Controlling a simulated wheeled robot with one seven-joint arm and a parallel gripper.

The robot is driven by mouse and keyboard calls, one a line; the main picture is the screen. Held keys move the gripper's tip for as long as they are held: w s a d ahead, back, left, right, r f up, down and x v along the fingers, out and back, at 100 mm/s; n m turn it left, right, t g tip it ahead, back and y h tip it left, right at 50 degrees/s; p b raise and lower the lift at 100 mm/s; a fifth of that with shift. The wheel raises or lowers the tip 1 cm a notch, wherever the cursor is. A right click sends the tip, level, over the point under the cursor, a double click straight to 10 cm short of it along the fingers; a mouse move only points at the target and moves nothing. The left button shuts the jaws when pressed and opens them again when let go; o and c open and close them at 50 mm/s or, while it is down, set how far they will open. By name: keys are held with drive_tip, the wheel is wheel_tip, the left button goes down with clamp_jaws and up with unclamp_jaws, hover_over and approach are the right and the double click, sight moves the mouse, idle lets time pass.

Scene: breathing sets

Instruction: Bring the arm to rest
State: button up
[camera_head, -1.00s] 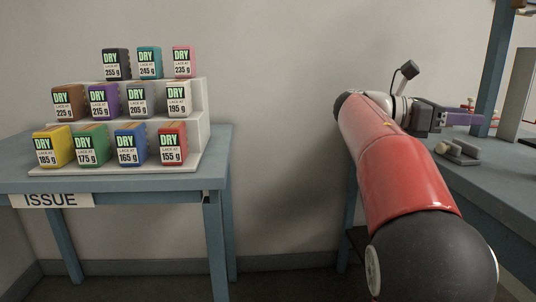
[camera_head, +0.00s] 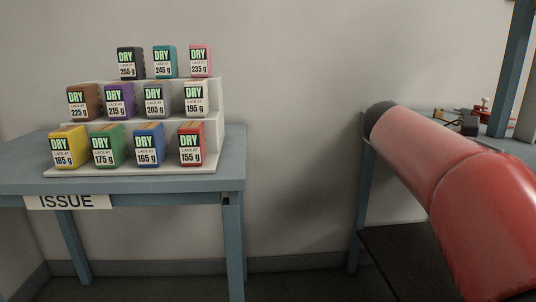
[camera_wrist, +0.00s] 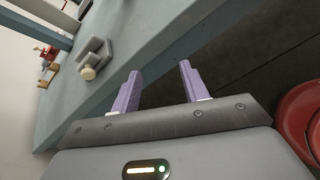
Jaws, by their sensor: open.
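My red arm (camera_head: 440,170) reaches in from the right side of the head view. My gripper is hidden behind it there. In the wrist view my gripper (camera_wrist: 158,88) has its two purple fingers apart, with nothing between them. The fingers point past the edge of a blue-grey bench (camera_wrist: 150,40) toward the dark floor.
The blue-grey issue table (camera_head: 150,183) at left bears a stepped white rack (camera_head: 214,130) of several DRY boxes. On the right bench are a grey holder with a pale knob (camera_wrist: 95,58) and a red device (camera_wrist: 47,54). Wall and floor between the tables are clear.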

drive_tip(key=s+a+f+m+t+y, duration=0.2)
drive_tip(key=s+a+f+m+y, duration=0.4)
drive_tip(key=s+a+f, duration=0.2)
drive_tip(key=s+a+f+m+t+y, duration=0.2)
drive_tip(key=s+a+f+m+y, duration=0.4)
drive_tip(key=s+a+f, duration=0.3)
drive_tip(key=a+f+m, duration=0.1)
drive_tip(key=a+f, duration=0.3)
drive_tip(key=shift+a+f+t, duration=0.25)
drive_tip(key=shift+f+t, duration=0.15)
